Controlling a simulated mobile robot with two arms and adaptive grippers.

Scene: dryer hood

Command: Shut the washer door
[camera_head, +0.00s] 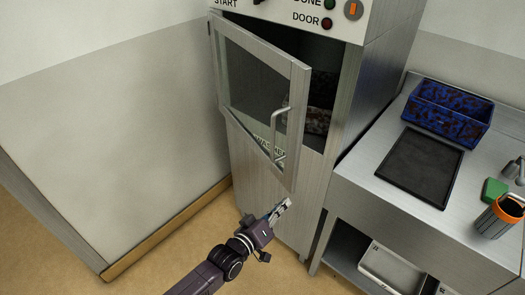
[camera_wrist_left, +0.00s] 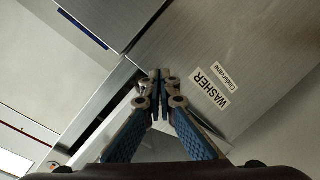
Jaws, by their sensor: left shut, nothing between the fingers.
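The washer door (camera_head: 255,95) stands partly open, hinged on its left side. It is a metal frame with a dark glass pane, and its handle (camera_head: 274,135) is on the right side. The washer (camera_head: 345,110) is a tall metal cabinet with a dark opening behind the door. My left gripper (camera_head: 284,206) is shut and empty, just below the door's lower right corner, apart from the handle. In the left wrist view the shut fingertips (camera_wrist_left: 160,75) are in front of metal panels, beside a WASHER label (camera_wrist_left: 210,90). My right gripper is not in view.
A metal counter (camera_head: 350,175) stands to the right with a blue patterned box (camera_head: 448,110), a dark tray (camera_head: 420,167), a green sponge (camera_head: 494,190) and an orange-rimmed cup (camera_head: 499,216). A bare wall (camera_head: 110,140) is at the left. Floor is free before the washer.

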